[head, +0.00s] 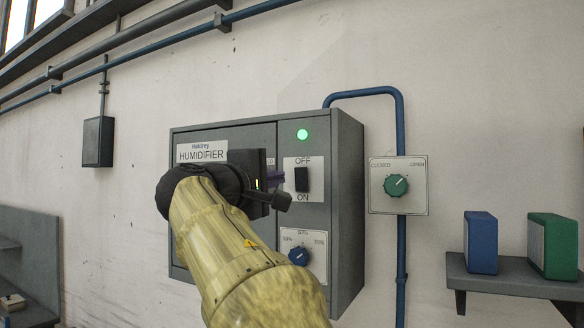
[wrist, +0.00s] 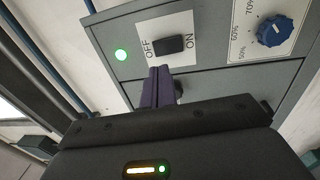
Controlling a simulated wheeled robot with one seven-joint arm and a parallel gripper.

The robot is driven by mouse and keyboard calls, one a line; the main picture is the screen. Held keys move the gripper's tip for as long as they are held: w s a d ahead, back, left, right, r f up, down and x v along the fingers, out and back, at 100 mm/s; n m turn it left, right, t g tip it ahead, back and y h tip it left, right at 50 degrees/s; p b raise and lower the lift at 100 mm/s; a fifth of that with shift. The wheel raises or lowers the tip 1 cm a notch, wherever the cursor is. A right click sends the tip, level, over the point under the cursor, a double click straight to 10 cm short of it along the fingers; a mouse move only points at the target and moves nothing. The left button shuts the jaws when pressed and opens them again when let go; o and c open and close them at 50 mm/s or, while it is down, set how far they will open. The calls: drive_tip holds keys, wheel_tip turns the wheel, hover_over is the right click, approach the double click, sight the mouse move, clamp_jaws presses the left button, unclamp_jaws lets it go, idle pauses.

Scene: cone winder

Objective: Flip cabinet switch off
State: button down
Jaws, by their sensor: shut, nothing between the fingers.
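The grey humidifier cabinet (head: 348,215) hangs on the wall. Its black switch (head: 302,179) sits on a white plate, with OFF above and ON below; it also shows in the wrist view (wrist: 170,45). A green lamp (head: 302,134) is lit above the switch, and in the wrist view (wrist: 121,54) it is lit too. My gripper (head: 282,187) is shut and empty, just left of the switch in the head view. In the wrist view its purple fingertips (wrist: 159,73) are just below the switch plate. I cannot tell whether they touch the panel.
A blue humidity knob (head: 298,256) is below the switch. A green valve knob (head: 396,185) is on a wall plate to the right, beside a blue pipe (head: 401,110). A shelf (head: 510,283) at the right holds a blue and a green box.

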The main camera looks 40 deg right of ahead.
sight(301, 173)
drive_tip(key=p+x, duration=0.3)
drive_tip(key=x, duration=0.4)
drive_tip(key=shift+w+r, duration=0.1)
drive_tip(key=shift+r, duration=0.05)
drive_tip(key=shift+w+d+p, duration=0.2)
drive_tip(key=shift+d+p, duration=0.2)
drive_tip(key=shift+d, duration=0.15)
drive_tip(key=shift+w+a+p, duration=0.1)
drive_tip(key=shift+p, duration=0.25)
drive_tip(key=shift+r+p, duration=0.15)
drive_tip(key=shift+p, duration=0.2)
drive_tip(key=shift+d+y, duration=0.25)
drive_tip(key=shift+y, duration=0.05)
drive_tip(key=shift+a, duration=0.1)
